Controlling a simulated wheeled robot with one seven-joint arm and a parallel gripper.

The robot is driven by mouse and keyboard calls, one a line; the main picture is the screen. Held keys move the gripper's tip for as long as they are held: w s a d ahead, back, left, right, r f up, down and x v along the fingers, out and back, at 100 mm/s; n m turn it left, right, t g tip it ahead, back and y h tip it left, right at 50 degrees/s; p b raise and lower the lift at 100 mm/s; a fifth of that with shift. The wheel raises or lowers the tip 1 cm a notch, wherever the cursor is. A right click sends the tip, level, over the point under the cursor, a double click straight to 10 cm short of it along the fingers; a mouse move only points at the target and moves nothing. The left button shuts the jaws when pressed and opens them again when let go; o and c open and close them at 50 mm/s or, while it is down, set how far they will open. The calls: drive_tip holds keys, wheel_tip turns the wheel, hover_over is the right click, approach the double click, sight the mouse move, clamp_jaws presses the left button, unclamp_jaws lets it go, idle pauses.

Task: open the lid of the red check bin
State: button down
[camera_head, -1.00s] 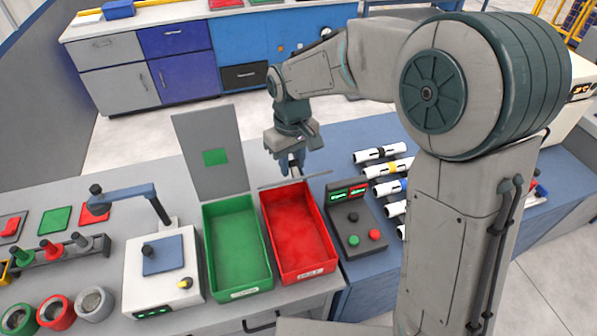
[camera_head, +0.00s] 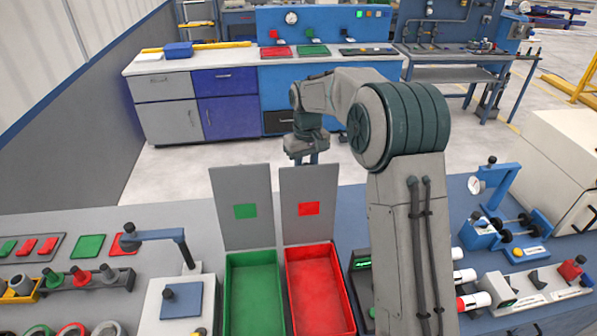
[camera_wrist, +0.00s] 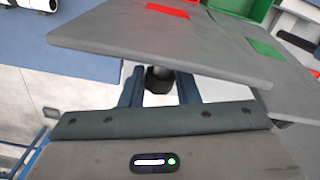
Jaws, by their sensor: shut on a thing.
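The red bin (camera_head: 348,304) stands open in the head view, with its red inside showing. Its grey lid (camera_head: 308,235) with a red square stands upright at the bin's far edge. In the wrist view the lid (camera_wrist: 150,45) lies just beyond my fingers. My gripper (camera_head: 312,160) is at the lid's top edge, partly hidden behind it in the head view. In the wrist view my gripper (camera_wrist: 160,88) has a finger on each side of a dark knob (camera_wrist: 158,80) at the lid and is shut on it.
The green bin (camera_head: 231,302) is just left of the red bin, its grey lid (camera_head: 241,229) with a green square also upright. A white device with a blue arm (camera_head: 165,236) stands further left. White pipes (camera_head: 465,276) lie to the right, partly behind my arm.

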drive_tip(key=shift+w+f, duration=0.3)
drive_tip(key=shift+w, duration=0.2)
drive_tip(key=c, duration=1.3)
unclamp_jaws()
drive_tip(key=shift+d, duration=0.1)
drive_tip(key=shift+c, duration=0.2)
drive_tip(key=shift+o, duration=0.8)
drive_tip(key=shift+w+d, duration=0.1)
wheel_tip(320, 180, up, 14)
drive_tip(key=b, duration=0.2)
drive_tip(key=shift+f, duration=0.1)
